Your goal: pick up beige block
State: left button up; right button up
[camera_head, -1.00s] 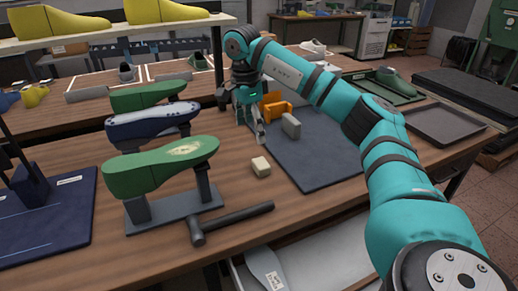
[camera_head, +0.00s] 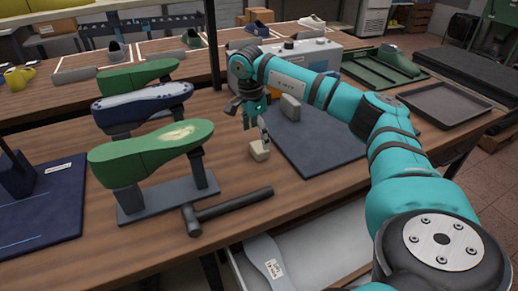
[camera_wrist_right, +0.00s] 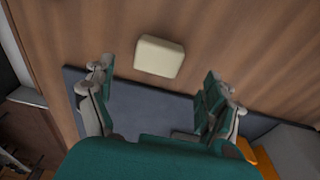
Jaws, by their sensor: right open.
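The beige block (camera_head: 259,150) lies on the wooden workbench, just left of the dark blue mat's edge. In the right wrist view the beige block (camera_wrist_right: 159,57) sits beyond and between the spread fingers, on bare wood. My right gripper (camera_head: 258,136) hangs above and close to the block in the head view, fingers pointing down, and partly overlaps it. In the right wrist view my right gripper (camera_wrist_right: 158,88) is open with nothing between its fingers. My left gripper is not in view.
A hammer (camera_head: 232,204) and a stand of green and blue shoe lasts (camera_head: 152,153) are left of the block. A grey block (camera_head: 290,107) stands on the dark blue mat (camera_head: 322,140). An orange thing (camera_wrist_right: 258,157) shows in the right wrist view.

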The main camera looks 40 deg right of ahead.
aim_at(259, 146)
jog(key=shift+s+d+f+p, duration=0.1)
jog(key=shift+s+f+p, duration=0.1)
jog(key=shift+f, duration=1.15)
jog(key=shift+s+f+p, duration=0.1)
jog(key=shift+f+p, duration=0.05)
jog(key=shift+f, duration=1.2)
jog(key=shift+w, duration=0.1)
jog(key=c, duration=1.3)
